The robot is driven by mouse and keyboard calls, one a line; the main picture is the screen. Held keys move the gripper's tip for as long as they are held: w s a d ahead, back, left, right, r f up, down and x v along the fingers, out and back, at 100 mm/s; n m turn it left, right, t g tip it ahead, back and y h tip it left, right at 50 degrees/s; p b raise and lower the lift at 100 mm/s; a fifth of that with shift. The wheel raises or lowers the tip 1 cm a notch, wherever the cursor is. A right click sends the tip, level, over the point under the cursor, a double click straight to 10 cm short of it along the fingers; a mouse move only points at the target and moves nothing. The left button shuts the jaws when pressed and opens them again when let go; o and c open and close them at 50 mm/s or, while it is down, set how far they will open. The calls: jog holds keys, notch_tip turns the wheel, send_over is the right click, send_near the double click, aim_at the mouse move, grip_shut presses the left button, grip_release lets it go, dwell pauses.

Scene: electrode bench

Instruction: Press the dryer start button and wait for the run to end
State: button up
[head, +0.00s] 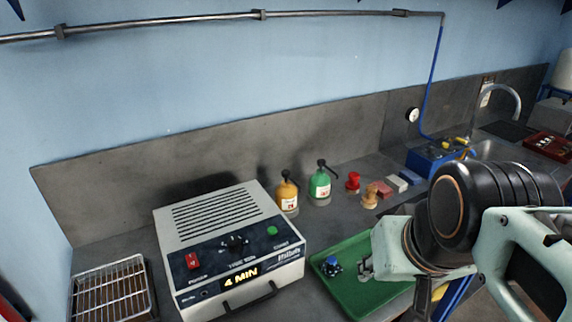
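The dryer (222,207), a pale box with slots in its top, stands on the bench left of centre. Its dark sloped panel carries a green round button (272,231) at the right, a black timer knob (234,243) and a red power switch (193,261). Its display (241,277) is lit and reads "4 MIN". The dryer's front handle (250,299) is at the lower edge of the picture. My arm comes in from the right, over the green tray and right of the dryer. My gripper cannot be made out; no fingers show at the button.
A green tray (335,285) right of the dryer holds a blue-and-black item (332,266) and a small grey piece (365,264). Yellow (287,192) and green (320,185) bottles stand behind. A wire rack (110,290) is at the left. A sink tap (508,92) is far right.

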grip_shut()
dwell(1.2)
